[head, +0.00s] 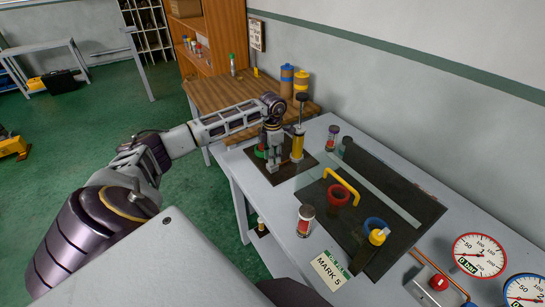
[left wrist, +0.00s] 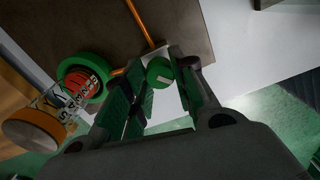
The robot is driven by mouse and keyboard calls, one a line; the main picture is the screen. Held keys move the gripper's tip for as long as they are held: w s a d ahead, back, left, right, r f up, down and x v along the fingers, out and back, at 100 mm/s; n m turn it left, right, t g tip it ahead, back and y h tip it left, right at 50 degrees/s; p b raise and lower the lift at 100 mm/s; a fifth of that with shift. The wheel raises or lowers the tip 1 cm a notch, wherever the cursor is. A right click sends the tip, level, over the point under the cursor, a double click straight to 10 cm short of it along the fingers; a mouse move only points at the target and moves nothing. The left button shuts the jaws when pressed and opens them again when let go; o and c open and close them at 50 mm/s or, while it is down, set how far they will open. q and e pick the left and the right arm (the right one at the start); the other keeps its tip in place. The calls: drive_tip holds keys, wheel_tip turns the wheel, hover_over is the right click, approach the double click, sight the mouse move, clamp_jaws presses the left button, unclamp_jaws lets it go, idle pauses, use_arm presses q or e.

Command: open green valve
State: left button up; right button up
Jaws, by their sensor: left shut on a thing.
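The green valve knob (left wrist: 160,73) shows in the left wrist view, between the fingers of my left gripper, at the end of a copper pipe (left wrist: 140,22). My left gripper (head: 271,165) is shut on the knob, its fingers pointing down over the dark plate at the table's far left in the head view. The gripper largely hides the knob there. My right gripper is in neither view.
A yellow cylinder (head: 297,147) stands just right of my left gripper. Gauges (head: 479,256) lie at right. The grey table (head: 276,222) has bare room at its front.

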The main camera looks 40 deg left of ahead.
use_arm(q)
drive_tip(key=n, duration=0.4)
drive_tip(key=shift+n, duration=2.1)
drive_tip(key=o, duration=1)
drive_tip(key=shift+o, duration=0.2)
drive_tip(key=shift+r, duration=0.15)
wheel_tip(320, 180, up, 12)
